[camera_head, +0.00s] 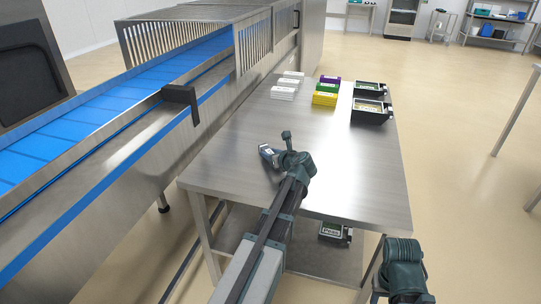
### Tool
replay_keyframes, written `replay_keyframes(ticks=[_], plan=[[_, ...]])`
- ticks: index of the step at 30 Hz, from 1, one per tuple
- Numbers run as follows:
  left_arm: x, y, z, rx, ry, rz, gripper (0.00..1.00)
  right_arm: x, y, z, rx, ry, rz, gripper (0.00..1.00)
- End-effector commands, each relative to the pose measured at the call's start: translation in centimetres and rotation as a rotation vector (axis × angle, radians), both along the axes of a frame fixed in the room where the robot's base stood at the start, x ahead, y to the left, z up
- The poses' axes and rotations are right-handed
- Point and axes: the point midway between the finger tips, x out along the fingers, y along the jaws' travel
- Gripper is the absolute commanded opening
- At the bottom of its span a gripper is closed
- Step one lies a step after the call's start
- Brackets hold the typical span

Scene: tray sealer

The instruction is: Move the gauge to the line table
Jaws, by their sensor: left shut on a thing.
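The line table (350,172) is a steel table with a lower shelf, standing beside the conveyor. My left gripper (279,153) is over the table's near left part. It is shut on a small grey device with a dark face, which looks like the gauge (268,155). The gauge is at the gripper's left side, tilted, above or against the tabletop; I cannot tell if it touches. Part of it is hidden by the gripper. Of my right arm only a dark joint shows at the lower right; its gripper is not seen.
White stacks (284,88), coloured packs (326,92) and black trays (371,108) stand at the table's far end. Another tray (333,232) is on the lower shelf. The blue conveyor (110,108) runs along the left. The middle and right of the tabletop are clear.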

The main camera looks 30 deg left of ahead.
Motion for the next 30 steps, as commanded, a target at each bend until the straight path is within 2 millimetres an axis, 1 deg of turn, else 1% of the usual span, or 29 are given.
replay_keyframes(ticks=[2,3,7,14,18,23,30], plan=[[0.0,0.0,-0.4,0.000,0.000,0.000,0.00,0.0,0.0,-0.4,0.000,0.000,0.000,0.50],[0.0,0.0,-0.2,0.000,0.000,0.000,0.47,0.0,0.0,-0.2,0.000,0.000,0.000,0.50],[0.0,0.0,-0.2,0.000,0.000,0.000,0.69,0.0,0.0,-0.2,0.000,0.000,0.000,0.50],[0.0,0.0,-0.2,0.000,0.000,0.000,0.69,0.0,0.0,-0.2,0.000,0.000,0.000,0.50],[0.0,0.0,0.4,0.000,0.000,0.000,0.69,0.0,0.0,0.4,0.000,0.000,0.000,0.50],[-1.5,-2.2,1.5,-0.001,0.000,-0.003,0.69,0.0,0.0,1.5,0.000,0.000,0.000,0.50],[-3.9,-6.1,3.4,0.000,0.000,-0.003,0.69,0.0,0.0,3.4,0.000,0.000,0.000,0.50]])
